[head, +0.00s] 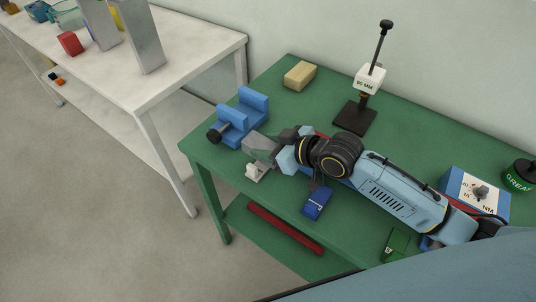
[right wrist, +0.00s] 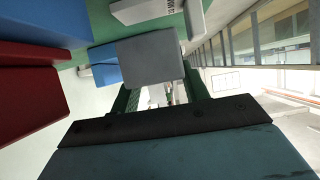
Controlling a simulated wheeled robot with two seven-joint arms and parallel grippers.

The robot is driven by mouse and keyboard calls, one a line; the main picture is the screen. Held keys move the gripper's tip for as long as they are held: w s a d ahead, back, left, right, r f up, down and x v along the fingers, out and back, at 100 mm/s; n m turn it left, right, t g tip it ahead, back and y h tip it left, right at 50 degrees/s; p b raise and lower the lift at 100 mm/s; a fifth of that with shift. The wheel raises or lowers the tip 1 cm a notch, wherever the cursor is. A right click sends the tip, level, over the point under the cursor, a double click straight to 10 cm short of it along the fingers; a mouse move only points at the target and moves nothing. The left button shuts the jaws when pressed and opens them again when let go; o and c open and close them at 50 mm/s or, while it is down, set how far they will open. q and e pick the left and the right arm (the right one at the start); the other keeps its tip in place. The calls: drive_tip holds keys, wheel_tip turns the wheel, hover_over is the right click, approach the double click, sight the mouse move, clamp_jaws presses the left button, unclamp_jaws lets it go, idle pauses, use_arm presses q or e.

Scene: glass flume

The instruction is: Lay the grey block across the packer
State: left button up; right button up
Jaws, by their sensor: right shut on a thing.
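My right gripper (head: 272,158) is shut on the grey block (head: 260,145), near the left front corner of the green bench. In the right wrist view the grey block (right wrist: 150,60) shows between the two dark fingers. The block is just in front of the blue vise (head: 240,116); I cannot tell whether they touch. A tan block (head: 300,75) lies flat at the back of the bench, apart from the gripper; it may be the packer, but I cannot be sure. My left gripper is not in view.
A blue clamp-like item (head: 317,202) lies near the front edge. A blue and white box (head: 474,192) and a green tin (head: 519,176) are at right. A white table (head: 190,62) stands left.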

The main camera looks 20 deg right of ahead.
wheel_tip(320, 180, down, 3)
drive_tip(key=shift+r, duration=0.2)
drive_tip(key=shift+f+b, duration=0.3)
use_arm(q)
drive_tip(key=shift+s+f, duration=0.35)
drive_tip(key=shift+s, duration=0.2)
use_arm(e)
drive_tip(key=shift+f, duration=0.1)
drive_tip(key=o, duration=0.9)
